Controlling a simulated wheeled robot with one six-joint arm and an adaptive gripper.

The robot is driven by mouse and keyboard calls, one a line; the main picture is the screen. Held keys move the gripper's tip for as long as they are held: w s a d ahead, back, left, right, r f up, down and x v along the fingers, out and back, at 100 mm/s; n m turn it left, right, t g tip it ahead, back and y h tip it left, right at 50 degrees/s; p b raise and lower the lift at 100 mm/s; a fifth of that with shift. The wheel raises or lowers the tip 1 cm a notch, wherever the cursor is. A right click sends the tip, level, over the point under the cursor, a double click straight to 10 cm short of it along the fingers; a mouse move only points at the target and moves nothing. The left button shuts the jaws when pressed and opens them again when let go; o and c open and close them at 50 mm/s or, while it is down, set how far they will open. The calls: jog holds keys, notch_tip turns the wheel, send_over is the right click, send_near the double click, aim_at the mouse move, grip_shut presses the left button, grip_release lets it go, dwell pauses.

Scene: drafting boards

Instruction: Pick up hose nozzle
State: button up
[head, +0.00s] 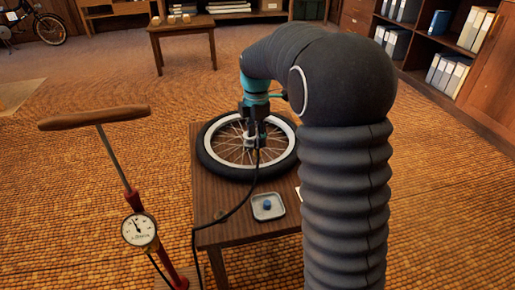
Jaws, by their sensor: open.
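A thin black hose (244,200) comes up over the front of the small wooden table and runs up to the wheel. Its upper end, where the hose nozzle would be, lies close to my gripper, and I cannot make the nozzle out clearly. The bicycle wheel (211,168), with a black tyre and a white band, lies flat on the table. My gripper (255,145) points down over the middle of the wheel and is open. Its fingertips are small and dark against the spokes, so I cannot tell whether they touch the hose end.
A small grey tray (258,217) with a blue cap (267,205) sits on the table (225,236) in front of the wheel. A floor pump with wooden handle (95,118) and round gauge (139,230) stands left. Another low table (181,27) and shelves stand behind.

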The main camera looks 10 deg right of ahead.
jog(key=shift+f, duration=1.45)
jog(key=shift+c, duration=0.3)
grip_shut()
jog(key=shift+r, duration=0.1)
jog(key=shift+r, duration=0.55)
jog(key=r, duration=0.3)
jog(key=shift+s+d+r, duration=0.2)
jog(key=shift+d+r, duration=0.05)
jog(key=shift+d, duration=0.15)
jog(key=s+d+r+p, duration=0.1)
jog(key=s+d+r, duration=0.5)
jog(key=d, duration=0.3)
jog(key=shift+r, duration=0.15)
